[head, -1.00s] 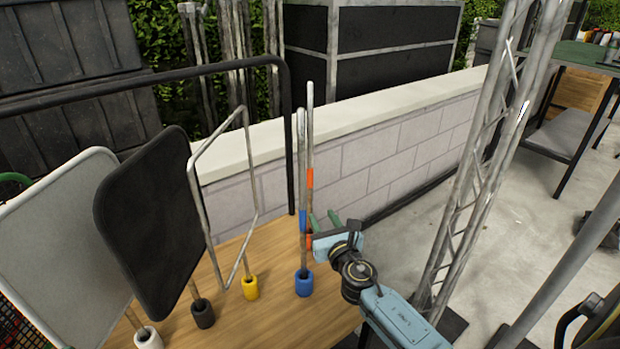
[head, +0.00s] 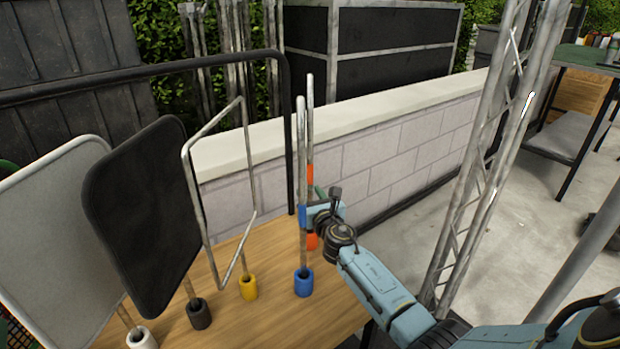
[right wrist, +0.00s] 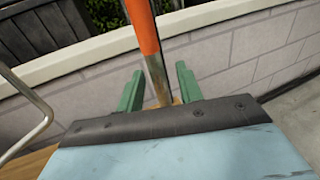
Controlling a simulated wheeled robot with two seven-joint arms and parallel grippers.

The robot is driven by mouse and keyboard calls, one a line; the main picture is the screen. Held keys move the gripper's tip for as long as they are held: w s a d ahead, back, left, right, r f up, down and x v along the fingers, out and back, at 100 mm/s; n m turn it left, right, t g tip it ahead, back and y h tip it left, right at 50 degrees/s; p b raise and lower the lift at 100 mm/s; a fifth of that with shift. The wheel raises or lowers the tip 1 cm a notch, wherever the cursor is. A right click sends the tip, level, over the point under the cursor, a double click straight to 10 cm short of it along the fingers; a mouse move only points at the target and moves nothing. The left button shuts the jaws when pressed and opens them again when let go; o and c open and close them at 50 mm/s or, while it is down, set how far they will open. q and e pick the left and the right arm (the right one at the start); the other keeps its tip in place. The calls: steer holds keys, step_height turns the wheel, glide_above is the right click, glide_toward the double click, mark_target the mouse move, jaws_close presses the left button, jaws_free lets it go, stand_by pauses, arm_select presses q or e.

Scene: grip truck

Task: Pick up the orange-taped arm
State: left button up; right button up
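The orange-taped arm is a thin metal pole standing upright at the back of the wooden table, with an orange band (head: 310,173) partway up and an orange socket (head: 312,241) at its foot. Its tape also shows in the right wrist view (right wrist: 142,27). A blue-taped arm (head: 302,245) stands just in front of it. My right gripper (right wrist: 158,72) is open, its green fingers on either side of the orange-taped pole, below the tape; they look apart from it. In the head view the gripper (head: 316,194) is partly hidden by its own wrist. My left gripper is not in view.
The wooden table (head: 262,318) also holds a yellow-socketed wire frame (head: 249,287), a black panel (head: 143,220) and a white panel (head: 55,250). A low block wall (head: 400,150) runs behind. A metal truss (head: 470,190) stands to the right.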

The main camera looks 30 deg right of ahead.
steer(key=shift+w, duration=0.2)
steer(key=shift+c, duration=0.5)
jaws_close()
steer(key=shift+r, duration=0.1)
steer(key=shift+r, duration=0.2)
